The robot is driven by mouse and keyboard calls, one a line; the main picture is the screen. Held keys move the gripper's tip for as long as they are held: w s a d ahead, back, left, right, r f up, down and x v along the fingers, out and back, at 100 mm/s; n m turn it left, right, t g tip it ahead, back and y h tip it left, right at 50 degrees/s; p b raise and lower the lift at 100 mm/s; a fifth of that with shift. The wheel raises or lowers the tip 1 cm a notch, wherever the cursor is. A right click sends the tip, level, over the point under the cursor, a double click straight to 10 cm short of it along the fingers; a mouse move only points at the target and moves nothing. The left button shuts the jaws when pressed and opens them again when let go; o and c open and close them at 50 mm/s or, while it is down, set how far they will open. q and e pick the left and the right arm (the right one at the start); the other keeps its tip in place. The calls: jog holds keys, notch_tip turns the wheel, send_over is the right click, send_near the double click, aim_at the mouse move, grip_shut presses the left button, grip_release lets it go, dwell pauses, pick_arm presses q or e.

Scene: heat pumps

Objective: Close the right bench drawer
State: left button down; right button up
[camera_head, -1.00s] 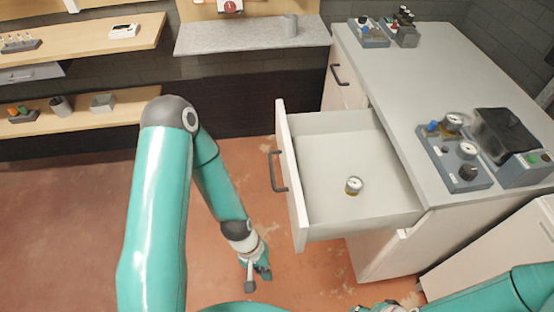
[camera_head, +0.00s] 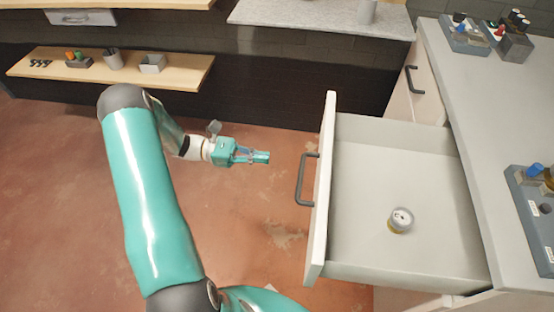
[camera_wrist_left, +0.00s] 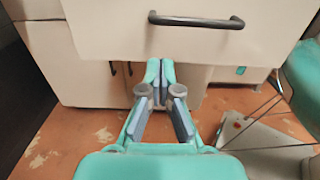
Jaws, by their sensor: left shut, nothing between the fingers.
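The right bench drawer (camera_head: 400,195) is pulled far out of the grey-topped bench, its white front facing left. A dark bar handle (camera_head: 306,180) is on that front; the handle also shows at the top of the left wrist view (camera_wrist_left: 196,20). A small round gauge (camera_head: 400,219) lies inside the drawer. My left gripper (camera_head: 262,157) is shut and empty, pointing right toward the drawer front, a short gap left of the handle. In the left wrist view its fingertips (camera_wrist_left: 160,66) meet below the handle. My right gripper is out of view.
The bench top (camera_head: 480,110) holds gauges and fittings in grey holders. Another drawer handle (camera_head: 412,80) is on the bench behind the open drawer. Wooden shelves (camera_head: 180,73) line the back wall. The reddish floor left of the drawer is clear.

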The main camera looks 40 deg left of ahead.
pick_arm(q)
jog(key=x, duration=1.2)
jog(key=shift+d, duration=0.3)
jog(key=shift+w, duration=0.1)
